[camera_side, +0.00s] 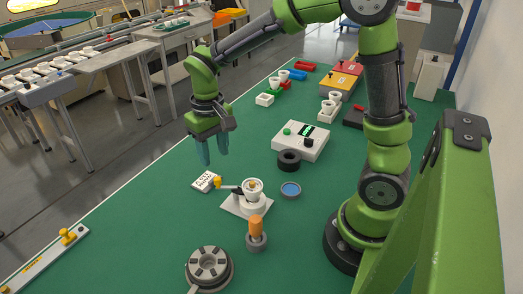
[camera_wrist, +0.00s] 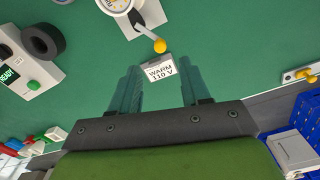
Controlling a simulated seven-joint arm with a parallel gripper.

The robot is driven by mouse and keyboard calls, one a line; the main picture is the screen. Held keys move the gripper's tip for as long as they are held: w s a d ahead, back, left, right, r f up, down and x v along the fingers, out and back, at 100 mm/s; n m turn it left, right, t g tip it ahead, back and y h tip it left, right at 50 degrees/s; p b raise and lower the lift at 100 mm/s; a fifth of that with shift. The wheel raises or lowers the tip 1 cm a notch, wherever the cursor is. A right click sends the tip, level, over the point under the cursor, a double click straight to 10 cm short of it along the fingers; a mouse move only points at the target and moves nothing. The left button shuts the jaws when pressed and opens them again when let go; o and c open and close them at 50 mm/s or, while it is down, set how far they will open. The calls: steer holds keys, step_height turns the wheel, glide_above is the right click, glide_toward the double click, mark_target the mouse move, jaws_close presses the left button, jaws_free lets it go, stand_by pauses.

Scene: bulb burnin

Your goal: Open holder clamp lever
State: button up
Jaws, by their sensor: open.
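The white holder (camera_side: 242,207) stands on the green bench with a round white cup on its base. Its clamp lever (camera_side: 230,187) reaches left from the cup and ends in a yellow knob (camera_side: 217,182). In the wrist view the holder (camera_wrist: 117,4) is cut off at the top edge, and the lever (camera_wrist: 145,32) points toward me with its yellow knob (camera_wrist: 159,46). My gripper (camera_side: 214,160) is open and empty, above the bench, with fingers pointing down. It also shows in the wrist view (camera_wrist: 158,70), with the knob beyond the gap between its fingers. Nothing touches the lever.
A "WARM 110 V" card (camera_wrist: 160,71) lies by the knob. An orange-handled tool (camera_side: 256,229), a blue round dish (camera_side: 291,189), a black ring (camera_side: 289,160) and a white control box (camera_side: 301,141) surround the holder. A grey round fixture (camera_side: 209,267) stands in front. The bench left of the card is clear.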

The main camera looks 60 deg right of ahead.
mark_target(217, 178)
step_height(217, 178, down, 8)
steer(key=shift+r, duration=0.1)
steer(key=shift+c, duration=0.4)
jaws_close()
